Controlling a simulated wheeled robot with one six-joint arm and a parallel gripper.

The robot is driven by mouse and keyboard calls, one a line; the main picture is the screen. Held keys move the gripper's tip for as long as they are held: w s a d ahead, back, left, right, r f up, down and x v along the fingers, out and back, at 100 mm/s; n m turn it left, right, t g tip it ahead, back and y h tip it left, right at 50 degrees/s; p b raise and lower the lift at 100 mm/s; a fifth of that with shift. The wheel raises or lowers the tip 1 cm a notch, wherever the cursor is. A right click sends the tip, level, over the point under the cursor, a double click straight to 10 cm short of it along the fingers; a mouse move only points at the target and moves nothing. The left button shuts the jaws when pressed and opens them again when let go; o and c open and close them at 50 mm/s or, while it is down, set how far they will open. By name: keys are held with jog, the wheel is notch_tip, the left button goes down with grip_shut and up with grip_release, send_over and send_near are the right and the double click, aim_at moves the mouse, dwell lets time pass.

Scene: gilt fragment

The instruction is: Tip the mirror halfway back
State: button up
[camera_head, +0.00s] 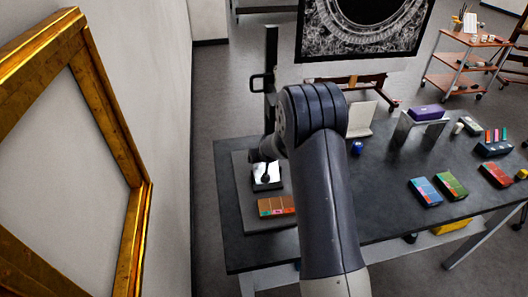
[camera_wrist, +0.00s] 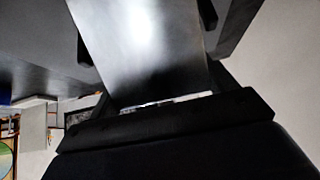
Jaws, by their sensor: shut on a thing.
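The mirror (camera_head: 267,172) is a small bright panel with a dark surround. It stands on the dark mat at the left end of the table. My gripper (camera_head: 262,155) reaches down to it from behind my arm, which hides part of the hold. In the wrist view a smooth grey, shiny panel, which looks like the mirror (camera_wrist: 140,45), fills the space between my dark fingers (camera_wrist: 146,30). My gripper is shut on it. The panel's exact tilt is hard to tell.
The dark table (camera_head: 390,205) carries an orange-brown box (camera_head: 277,205) close in front of the mirror. Several coloured boxes, a small white stand (camera_head: 360,120) and a purple block (camera_head: 427,112) are to the right. A gilt frame (camera_head: 125,150) hangs on the left wall.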

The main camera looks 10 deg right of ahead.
jog(key=shift+f+g, duration=0.2)
jog(key=shift+g, duration=0.2)
dwell(0.3)
jog(key=o, duration=0.9)
jog(key=shift+o, duration=0.2)
jog(key=b+v, duration=0.3)
jog(key=v, duration=0.7)
jog(key=shift+r, duration=0.4)
jog(key=shift+f, duration=0.1)
jog(key=shift+p+x, duration=1.45)
jog(key=shift+x, duration=3.9)
